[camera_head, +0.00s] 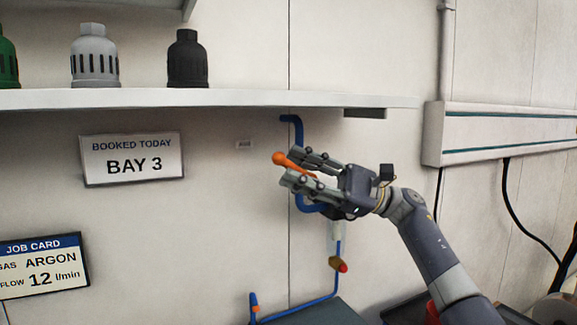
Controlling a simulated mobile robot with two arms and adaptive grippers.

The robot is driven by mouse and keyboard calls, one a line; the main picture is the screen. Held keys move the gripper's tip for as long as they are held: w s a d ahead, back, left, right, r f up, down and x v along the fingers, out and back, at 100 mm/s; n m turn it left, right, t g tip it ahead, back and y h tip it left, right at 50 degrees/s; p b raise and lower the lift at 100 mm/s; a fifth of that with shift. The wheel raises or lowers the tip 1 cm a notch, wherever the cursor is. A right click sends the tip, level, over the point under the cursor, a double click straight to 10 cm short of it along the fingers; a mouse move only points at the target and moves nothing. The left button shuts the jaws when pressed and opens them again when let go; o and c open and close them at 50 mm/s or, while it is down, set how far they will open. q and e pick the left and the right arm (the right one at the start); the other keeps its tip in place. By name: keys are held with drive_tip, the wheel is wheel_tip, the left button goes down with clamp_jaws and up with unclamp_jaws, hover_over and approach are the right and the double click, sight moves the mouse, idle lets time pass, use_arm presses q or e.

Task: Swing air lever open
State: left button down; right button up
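The air lever is an orange handle with a round knob (279,158) at its left end, in front of the wall and the blue pipe (300,135). My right gripper (291,166) comes in from the lower right. Its two fingers stand apart, one above and one below the lever, with the knob sticking out past the fingertips. A gap shows between the fingers, and I cannot see clear contact with the handle. The lever's pivot and the valve behind it are hidden by the gripper. My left gripper is not in view.
A white shelf (200,99) with black (187,60), grey (95,58) and green containers runs above. A grey wall duct (500,135) is at right. Signs (132,158) hang at left. A clear filter piece (336,237) and a blue hose (305,307) lie below the gripper.

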drive_tip(key=v, duration=0.9)
drive_tip(key=shift+d, duration=0.3)
drive_tip(key=shift+s, duration=0.1)
drive_tip(key=m+t+h+p, duration=0.5)
drive_tip(key=t, duration=0.2)
approach(292, 164)
drive_tip(key=shift+a, duration=0.55)
drive_tip(key=p+x, duration=0.2)
drive_tip(key=x, duration=0.2)
drive_tip(key=p+x, duration=0.2)
drive_tip(key=x, duration=0.3)
drive_tip(key=shift+d+r, duration=0.15)
drive_tip(key=shift+r, duration=0.05)
drive_tip(key=shift+w+a+f+p, duration=0.15)
drive_tip(key=shift+w+a+p, duration=0.25)
drive_tip(key=shift+a, duration=0.2)
drive_tip(key=shift+c, duration=0.6)
clamp_jaws()
